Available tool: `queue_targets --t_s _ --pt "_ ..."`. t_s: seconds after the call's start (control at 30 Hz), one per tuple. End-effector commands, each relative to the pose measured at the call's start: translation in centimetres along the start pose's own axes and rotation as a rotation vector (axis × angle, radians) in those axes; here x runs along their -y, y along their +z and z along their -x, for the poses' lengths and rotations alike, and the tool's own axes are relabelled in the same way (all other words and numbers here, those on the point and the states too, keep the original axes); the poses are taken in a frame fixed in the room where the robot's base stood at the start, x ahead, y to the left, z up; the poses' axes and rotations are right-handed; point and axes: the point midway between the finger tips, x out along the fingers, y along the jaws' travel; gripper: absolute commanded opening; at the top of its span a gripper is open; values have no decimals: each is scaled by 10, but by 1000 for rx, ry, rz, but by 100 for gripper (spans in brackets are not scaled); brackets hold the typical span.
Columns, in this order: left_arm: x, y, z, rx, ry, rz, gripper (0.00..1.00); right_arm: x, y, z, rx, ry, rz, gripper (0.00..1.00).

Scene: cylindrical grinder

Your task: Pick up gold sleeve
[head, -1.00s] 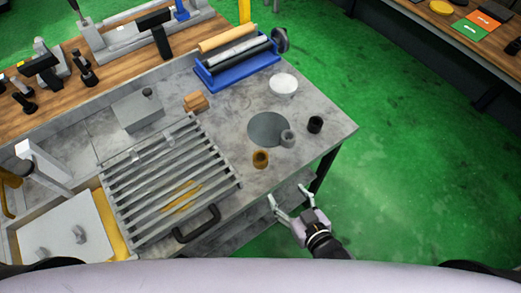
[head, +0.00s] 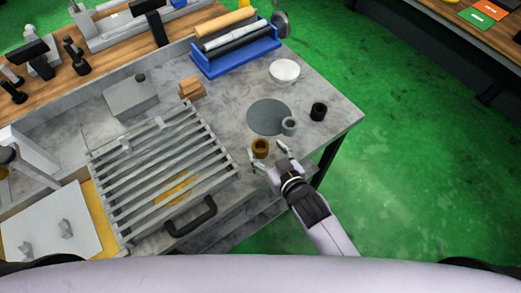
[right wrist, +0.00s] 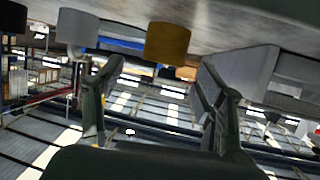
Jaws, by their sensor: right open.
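The gold sleeve (head: 260,146) stands upright on the grey table near its front edge. My right gripper (head: 268,156) is open, close in front of the gold sleeve, with its fingers pointing toward it. In the right wrist view, which is upside down, the gold sleeve (right wrist: 168,42) shows beyond and between the open fingers of my right gripper (right wrist: 165,80). The fingers do not visibly grip it; whether one touches it I cannot tell. My left gripper is not in view.
A grey sleeve (head: 289,126) and a black sleeve (head: 318,111) stand to the right of the gold one. A dark flat disc (head: 268,117) lies behind it. A slatted metal rack (head: 165,170) with a black handle (head: 191,217) is on the left.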

Motion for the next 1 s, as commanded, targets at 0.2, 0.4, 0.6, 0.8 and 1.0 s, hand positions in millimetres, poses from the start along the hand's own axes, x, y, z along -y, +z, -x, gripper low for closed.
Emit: queue_targets --t_s 0.2,0.4,0.6,0.8,1.0 --pt "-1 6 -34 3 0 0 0 3 10 -30 -4 -1 0 64" --pt "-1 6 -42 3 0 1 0 3 6 -44 -1 -1 -1 64" --pt "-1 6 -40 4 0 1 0 3 5 -44 0 -1 -1 64" --pt "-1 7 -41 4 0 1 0 3 5 -44 0 -1 0 53" --pt "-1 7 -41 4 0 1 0 3 5 -44 0 -1 0 39"
